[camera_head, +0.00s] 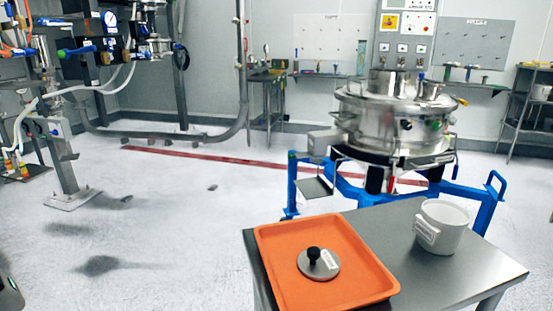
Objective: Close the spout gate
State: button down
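The powder sifter (385,122) is a round shiny steel drum on a blue wheeled frame (350,190), at the right behind a small table. A boxy steel spout (325,140) sticks out from its left side. A flat grey plate (314,187) with a dark edge sits below the spout, held out to the left of the frame. I cannot tell for sure which part is the gate or how it stands. My gripper is not in view.
The steel table (440,280) stands in front of the sifter. It bears an orange tray (270,262) with a black-knobbed disc (318,266) in it, and a white tub (442,228). Pipework (60,150) stands at the left. The floor (170,220) between is open.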

aim_at(302, 154)
jog(key=j+z, duration=0.15)
jog(key=j, duration=0.85)
jog(key=i+j+z, duration=0.1)
jog(key=j, duration=0.4)
jog(key=j+z, duration=0.1)
jog(key=j, duration=0.4)
jog(key=i+j+z, duration=0.25)
jog(key=j, duration=0.35)
jog(key=i+j+z, duration=0.1)
jog(key=i+j, duration=0.2)
jog(key=i+j+z, duration=0.35)
jog(key=i+j, duration=0.35)
jog(key=i, duration=0.15)
jog(key=i+j, duration=0.2)
jog(key=i, duration=0.35)
